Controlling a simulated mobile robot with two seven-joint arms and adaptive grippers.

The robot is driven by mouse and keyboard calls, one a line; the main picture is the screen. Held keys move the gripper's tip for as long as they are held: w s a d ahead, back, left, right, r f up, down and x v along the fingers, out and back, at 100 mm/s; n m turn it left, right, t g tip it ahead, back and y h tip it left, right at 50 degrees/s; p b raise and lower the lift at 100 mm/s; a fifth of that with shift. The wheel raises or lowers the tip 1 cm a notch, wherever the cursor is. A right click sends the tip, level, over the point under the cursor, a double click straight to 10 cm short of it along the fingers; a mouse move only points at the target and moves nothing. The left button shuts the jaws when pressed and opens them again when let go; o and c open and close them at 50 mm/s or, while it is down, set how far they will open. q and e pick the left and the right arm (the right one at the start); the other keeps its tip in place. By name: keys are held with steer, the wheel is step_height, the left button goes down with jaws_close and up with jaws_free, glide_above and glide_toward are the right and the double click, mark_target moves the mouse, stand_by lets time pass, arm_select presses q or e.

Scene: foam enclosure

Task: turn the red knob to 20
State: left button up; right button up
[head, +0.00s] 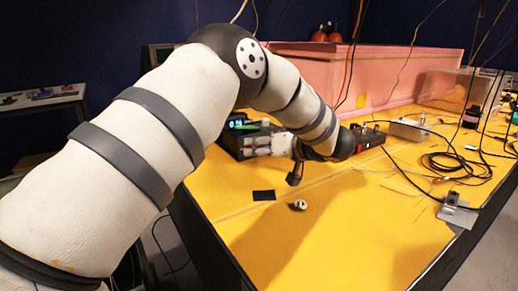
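My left arm comes in from the left, bends over the yellow table and folds back at the wrist. My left gripper (272,152) is small in the picture, beside the front of a dark instrument box (232,142) with a lit teal display. A dark finger-like part hangs below the wrist, and I cannot tell whether the fingers are open or shut. I cannot make out a red knob or its scale; it may be hidden behind the gripper and arm. A small dark box with reddish marks (370,137) stands just right of the wrist. My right gripper is not in view.
The yellow table (330,225) is clear at the front, apart from a black patch (264,195) and a small white-and-black round piece (298,205). Black cables (445,162) and a metal piece (452,200) lie at right. A pink foam block (390,75) bounds the back.

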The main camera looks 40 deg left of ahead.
arm_select(q)
steer(key=v, duration=1.1)
